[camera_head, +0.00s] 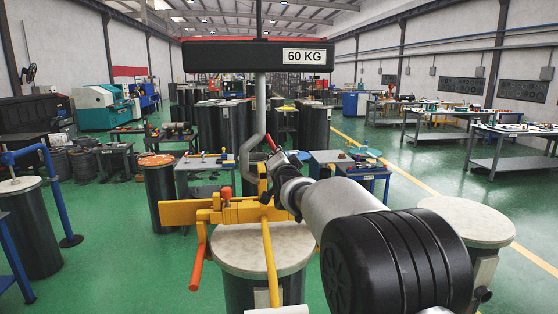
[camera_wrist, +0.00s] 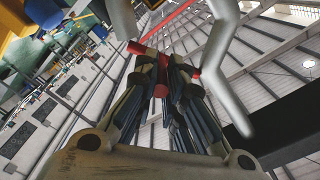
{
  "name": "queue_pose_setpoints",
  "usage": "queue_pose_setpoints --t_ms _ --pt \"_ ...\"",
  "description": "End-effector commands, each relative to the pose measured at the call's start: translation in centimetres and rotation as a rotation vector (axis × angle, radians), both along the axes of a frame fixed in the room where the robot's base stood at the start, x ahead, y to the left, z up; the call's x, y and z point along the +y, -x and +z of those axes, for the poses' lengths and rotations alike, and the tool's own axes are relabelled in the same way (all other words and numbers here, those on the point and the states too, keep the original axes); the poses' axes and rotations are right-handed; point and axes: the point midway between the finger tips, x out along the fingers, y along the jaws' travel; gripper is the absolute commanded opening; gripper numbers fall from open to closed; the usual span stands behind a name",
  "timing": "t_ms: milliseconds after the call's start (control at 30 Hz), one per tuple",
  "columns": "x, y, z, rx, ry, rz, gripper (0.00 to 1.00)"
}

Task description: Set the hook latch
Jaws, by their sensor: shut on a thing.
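A grey hook (camera_head: 258,120) hangs from a dark beam marked 60 KG (camera_head: 240,54) over a yellow fixture (camera_head: 185,212) on a drum. A red latch piece (camera_head: 271,142) shows beside the hook's lower bend. My gripper (camera_head: 283,160) is at this bend, its fingers partly hidden by my arm. In the wrist view, my gripper (camera_wrist: 166,72) is shut on the red latch piece (camera_wrist: 160,91), whose red end sticks out to the upper left. The grey hook (camera_wrist: 217,65) curves past on the right, close to the fingers. The latch's exact seating on the hook cannot be told.
Another lidded drum (camera_head: 480,225) stands at right. Open green floor (camera_head: 170,275) lies to the left.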

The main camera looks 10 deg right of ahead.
Motion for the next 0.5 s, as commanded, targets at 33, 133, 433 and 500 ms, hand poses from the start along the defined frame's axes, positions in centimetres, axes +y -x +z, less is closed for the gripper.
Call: queue_pose_setpoints --t_ms 33,133,433,500 --pt "0.02 0.00 0.01 0.000 -0.003 0.000 0.00" --pt "0.02 0.00 0.02 0.000 -0.003 0.000 0.00" --pt "0.02 0.00 0.02 0.000 -0.002 0.000 0.20" --pt "0.02 0.06 0.04 0.000 -0.001 0.000 0.25"
